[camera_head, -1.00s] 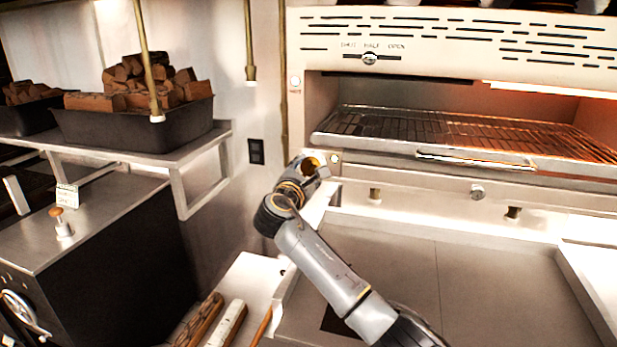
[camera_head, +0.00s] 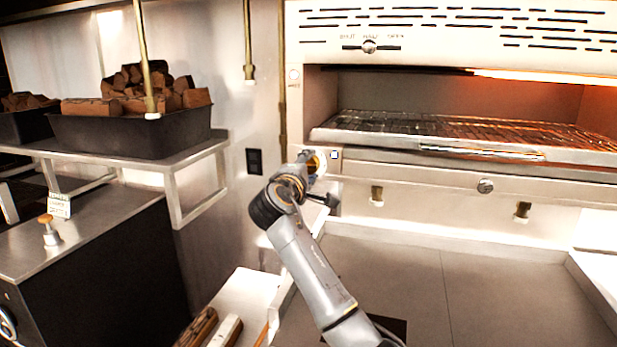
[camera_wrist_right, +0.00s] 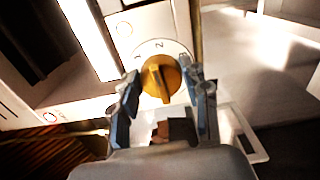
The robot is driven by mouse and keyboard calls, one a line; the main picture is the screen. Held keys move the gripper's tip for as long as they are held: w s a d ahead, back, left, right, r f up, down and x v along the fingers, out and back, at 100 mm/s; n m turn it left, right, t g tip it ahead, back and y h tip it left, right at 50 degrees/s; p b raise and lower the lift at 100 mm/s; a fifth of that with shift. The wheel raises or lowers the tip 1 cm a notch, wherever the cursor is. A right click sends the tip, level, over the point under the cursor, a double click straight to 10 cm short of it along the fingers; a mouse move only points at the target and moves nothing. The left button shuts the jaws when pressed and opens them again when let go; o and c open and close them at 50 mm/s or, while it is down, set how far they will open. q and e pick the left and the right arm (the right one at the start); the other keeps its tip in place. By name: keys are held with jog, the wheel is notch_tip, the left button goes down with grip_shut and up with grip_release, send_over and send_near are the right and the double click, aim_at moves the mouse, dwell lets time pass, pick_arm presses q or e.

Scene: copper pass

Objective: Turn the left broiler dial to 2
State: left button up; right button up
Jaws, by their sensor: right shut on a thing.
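The left broiler dial (camera_wrist_right: 161,78) is a brass knob on a pale round plate with dark marks, seen in the right wrist view. Its raised grip bar runs roughly up and down in that view. I cannot surely read which mark it points at. My right gripper (camera_head: 320,172) is at the left front corner of the broiler, with one finger on each side of the knob, shut on it. In the head view the gripper mostly hides the dial. My left gripper is not in view.
The broiler rack (camera_head: 400,126) glows at the right, above my gripper's level. A round knob (camera_head: 485,186) sits on the panel to the right. A steel griddle surface (camera_head: 480,270) lies below. A shelf with a black bin of wood (camera_head: 130,137) stands left.

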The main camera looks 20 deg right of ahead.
jog(key=shift+f+m+b, duration=0.15)
jog(key=shift+m+b, duration=0.6)
jog(key=shift+m, duration=0.45)
jog(key=o, duration=1.1)
jog(key=shift+o, duration=0.2)
jog(key=v, duration=1.2)
